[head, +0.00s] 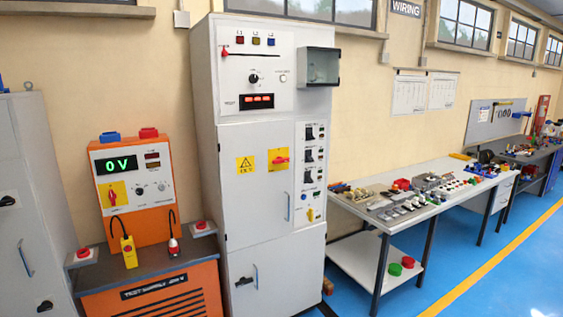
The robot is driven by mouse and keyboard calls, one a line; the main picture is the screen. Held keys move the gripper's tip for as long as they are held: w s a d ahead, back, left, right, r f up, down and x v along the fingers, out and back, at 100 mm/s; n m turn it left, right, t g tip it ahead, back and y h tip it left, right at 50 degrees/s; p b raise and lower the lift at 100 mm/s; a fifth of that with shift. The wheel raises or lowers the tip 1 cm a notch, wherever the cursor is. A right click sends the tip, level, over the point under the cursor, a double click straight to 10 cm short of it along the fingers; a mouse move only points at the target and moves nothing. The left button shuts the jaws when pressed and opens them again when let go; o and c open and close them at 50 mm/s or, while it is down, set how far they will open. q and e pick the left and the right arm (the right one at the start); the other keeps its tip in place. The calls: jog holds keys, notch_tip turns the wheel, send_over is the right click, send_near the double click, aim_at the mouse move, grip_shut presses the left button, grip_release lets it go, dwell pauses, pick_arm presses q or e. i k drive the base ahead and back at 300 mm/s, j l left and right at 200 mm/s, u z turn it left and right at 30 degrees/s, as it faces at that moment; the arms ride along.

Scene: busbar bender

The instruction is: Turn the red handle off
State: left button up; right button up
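A red rotary handle (280,160) sits on a yellow plate on the upper door of the tall grey cabinet (245,205); it looks roughly horizontal. A second red handle (113,197) sits on a yellow plate on the orange test supply unit (133,188) at the left; it looks roughly upright. A small red lever (224,52) shows at the cabinet's upper left panel. I cannot tell which one the task names. Neither of my grippers is in view.
The orange unit's display (119,164) reads 0 V. It stands on a dark-topped bench (150,268) with red push buttons and a yellow probe (129,252). A workbench (410,210) with small parts stands at the right. Blue floor (480,280) is clear in front.

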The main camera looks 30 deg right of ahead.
aim_at(279, 160)
jog(key=i+l, duration=0.15)
jog(key=l, duration=0.25)
jog(key=i+l, duration=0.1)
jog(key=l, duration=0.25)
jog(key=i+l, duration=0.15)
jog(key=l, duration=0.25)
